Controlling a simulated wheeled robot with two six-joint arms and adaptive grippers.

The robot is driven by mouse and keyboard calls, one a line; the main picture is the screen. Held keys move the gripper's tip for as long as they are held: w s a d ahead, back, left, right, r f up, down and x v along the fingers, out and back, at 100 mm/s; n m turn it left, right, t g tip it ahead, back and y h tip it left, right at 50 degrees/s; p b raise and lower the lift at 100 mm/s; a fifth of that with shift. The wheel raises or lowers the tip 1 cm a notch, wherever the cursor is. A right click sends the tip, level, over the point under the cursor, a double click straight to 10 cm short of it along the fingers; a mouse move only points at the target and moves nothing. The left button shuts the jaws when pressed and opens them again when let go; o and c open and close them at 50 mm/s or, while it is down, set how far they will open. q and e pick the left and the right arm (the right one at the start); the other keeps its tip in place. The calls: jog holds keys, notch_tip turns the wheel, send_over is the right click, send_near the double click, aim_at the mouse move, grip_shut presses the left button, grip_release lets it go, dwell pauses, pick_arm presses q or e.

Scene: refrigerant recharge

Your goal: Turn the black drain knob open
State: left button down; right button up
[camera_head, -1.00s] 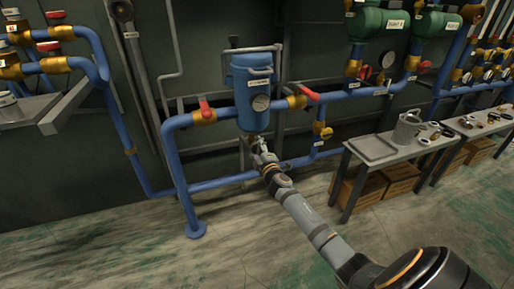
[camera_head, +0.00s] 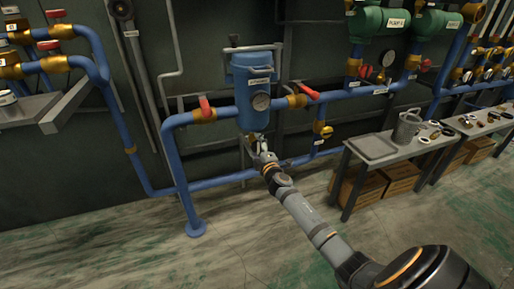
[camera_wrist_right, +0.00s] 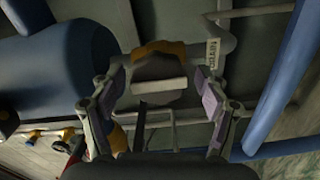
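The blue filter vessel (camera_head: 253,92) hangs on the blue pipework, with a round gauge on its front. In the right wrist view its blue body (camera_wrist_right: 60,75) fills the left side. A brass drain fitting (camera_wrist_right: 160,49) shows there, with a dark grey block-like knob (camera_wrist_right: 158,87) below it. My right gripper (camera_wrist_right: 160,92) is open, one finger on each side of the knob, with visible gaps; I see no contact. In the head view my right gripper (camera_head: 262,146) is just under the vessel and hides most of the drain. My left gripper is not in view.
Red-handled valves (camera_head: 204,108) sit on the pipe left and right of the vessel. A lower blue pipe (camera_head: 222,181) runs behind my right arm. A grey table (camera_head: 376,150) with a metal can (camera_head: 407,129) stands to the right. The floor in front is clear.

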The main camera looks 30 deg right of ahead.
jog(key=shift+s, duration=0.1)
jog(key=v, duration=1.1)
jog(key=shift+s, duration=0.4)
